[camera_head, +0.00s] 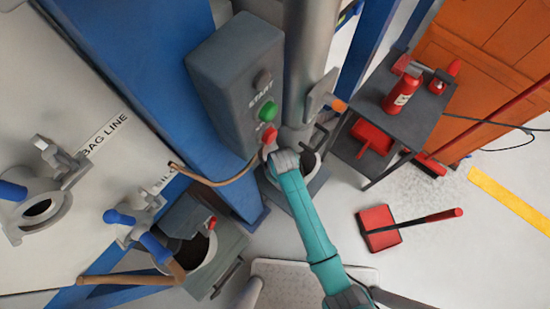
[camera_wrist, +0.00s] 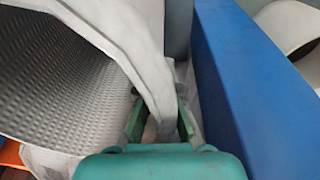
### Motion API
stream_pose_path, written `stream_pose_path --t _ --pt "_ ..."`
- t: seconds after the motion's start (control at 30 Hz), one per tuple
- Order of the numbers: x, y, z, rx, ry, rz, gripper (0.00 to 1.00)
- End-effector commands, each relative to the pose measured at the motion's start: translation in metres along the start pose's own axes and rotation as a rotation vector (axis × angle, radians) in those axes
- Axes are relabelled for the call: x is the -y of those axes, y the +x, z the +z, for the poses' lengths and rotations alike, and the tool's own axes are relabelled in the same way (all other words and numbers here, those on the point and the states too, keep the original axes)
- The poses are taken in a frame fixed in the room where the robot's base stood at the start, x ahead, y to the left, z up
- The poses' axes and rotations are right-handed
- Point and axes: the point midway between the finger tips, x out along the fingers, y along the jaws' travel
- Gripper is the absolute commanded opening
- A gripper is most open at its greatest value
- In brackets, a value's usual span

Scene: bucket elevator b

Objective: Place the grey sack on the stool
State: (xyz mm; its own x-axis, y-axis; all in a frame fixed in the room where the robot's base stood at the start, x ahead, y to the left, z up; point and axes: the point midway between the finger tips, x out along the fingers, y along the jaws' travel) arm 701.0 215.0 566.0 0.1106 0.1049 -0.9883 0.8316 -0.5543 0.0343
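In the wrist view, my gripper (camera_wrist: 160,112) has its two green fingers apart, with a pale grey strip of material running down between them. I cannot tell whether they press on it. The strip joins a large pale grey curved piece with a woven texture (camera_wrist: 65,85) on the left. It looks like the grey sack, but I cannot tell for sure. In the head view, my teal arm reaches up to the foot of the steel pipe below the control box, and the fingers are hidden. I cannot make out the sack or a stool clearly there.
A blue column (camera_head: 160,80) stands close by and also shows beside my gripper in the wrist view (camera_wrist: 250,90). The grey START box (camera_head: 235,80) is just above my arm's end. A dark side table (camera_head: 410,115) holds a fire extinguisher (camera_head: 402,92). A red dustpan (camera_head: 380,228) lies on the floor.

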Motion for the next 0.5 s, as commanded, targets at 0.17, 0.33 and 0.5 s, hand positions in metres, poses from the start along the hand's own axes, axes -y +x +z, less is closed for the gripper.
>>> stream_pose_path --t 0.17,0.33,0.5 --pt "-0.0004 -0.0006 -0.0005 -0.001 0.0 0.001 0.0" --pt "-0.0002 0.0011 0.0 -0.001 0.0 0.0 0.23" --pt "-0.0002 0.001 0.0 -0.001 0.0 0.0 0.31"
